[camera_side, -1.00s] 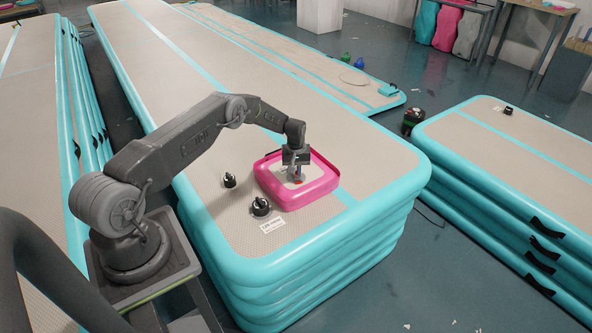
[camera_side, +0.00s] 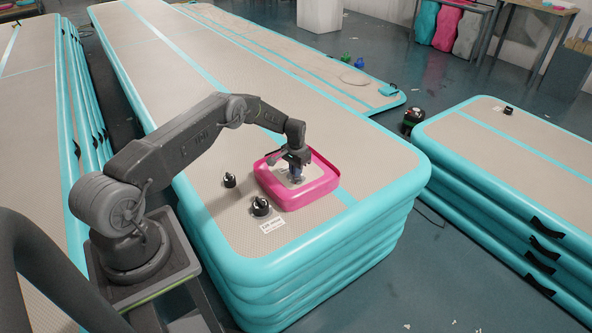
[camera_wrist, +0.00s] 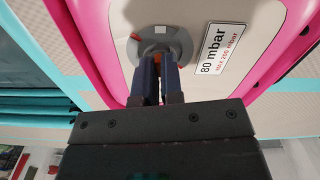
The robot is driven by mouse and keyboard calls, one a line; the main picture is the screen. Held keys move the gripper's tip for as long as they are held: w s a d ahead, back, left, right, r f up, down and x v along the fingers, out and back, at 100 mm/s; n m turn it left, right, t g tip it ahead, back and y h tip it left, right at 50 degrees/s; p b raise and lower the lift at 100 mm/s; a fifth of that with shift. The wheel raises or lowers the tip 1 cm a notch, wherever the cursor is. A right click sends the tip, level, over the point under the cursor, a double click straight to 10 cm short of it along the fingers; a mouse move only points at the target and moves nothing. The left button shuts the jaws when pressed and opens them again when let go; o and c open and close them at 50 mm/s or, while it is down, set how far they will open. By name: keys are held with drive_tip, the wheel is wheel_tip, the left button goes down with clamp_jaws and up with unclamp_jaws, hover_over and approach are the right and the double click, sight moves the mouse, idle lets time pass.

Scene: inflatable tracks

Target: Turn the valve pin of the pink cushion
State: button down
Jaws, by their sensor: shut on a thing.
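The pink cushion (camera_side: 312,195) lies on top of the stacked mats in the side view, and its pink rim (camera_wrist: 92,40) frames the wrist view. A grey round valve (camera_wrist: 178,42) sits in the cushion's pale top panel. My gripper (camera_side: 296,177) points down at the middle of the cushion. In the wrist view its two dark fingers (camera_wrist: 159,68) are shut at the valve's centre, with a bit of orange-red between them. The fingers hide the valve pin itself.
Two black valve caps (camera_side: 230,180) (camera_side: 261,206) stand on the mat left of the cushion. A white label (camera_side: 271,226) lies near the front edge of the teal-sided mat stack (camera_side: 340,250). A label reading 80 mbar (camera_wrist: 218,48) is beside the valve.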

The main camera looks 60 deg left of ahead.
drive_tip(key=shift+m, duration=0.4)
drive_tip(key=c, duration=1.3)
unclamp_jaws()
drive_tip(key=shift+o, duration=0.2)
wheel_tip(320, 180, up, 14)
drive_tip(key=shift+f, duration=0.1)
